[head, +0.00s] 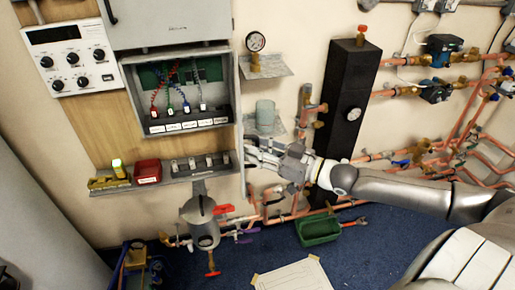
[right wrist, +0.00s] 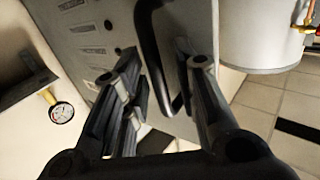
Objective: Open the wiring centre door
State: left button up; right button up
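The wiring centre (head: 218,105) is a grey box on the wall in the head view, with a green circuit board, coloured wires and labelled terminals exposed. A narrow grey panel (head: 239,120), seen nearly edge-on, stands along its right side and looks like its door swung outward. My right gripper (head: 252,155) is just right of that panel. In the right wrist view, the right gripper (right wrist: 165,95) has its fingers apart, with a black curved handle (right wrist: 150,45) on a grey labelled panel (right wrist: 95,40) between them. Contact with the handle is unclear. My left gripper is not in view.
A grey cabinet front (head: 170,22) with a black handle is above the box. A shelf (head: 165,180) below holds a red case (head: 147,171). A black column (head: 345,100) and copper pipes (head: 410,90) stand to the right. A green tray (head: 318,229) is on the floor.

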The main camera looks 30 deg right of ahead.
jog(key=shift+w+r, duration=0.1)
dwell(0.3)
jog(key=v, duration=1.2)
dwell(0.9)
dwell(0.5)
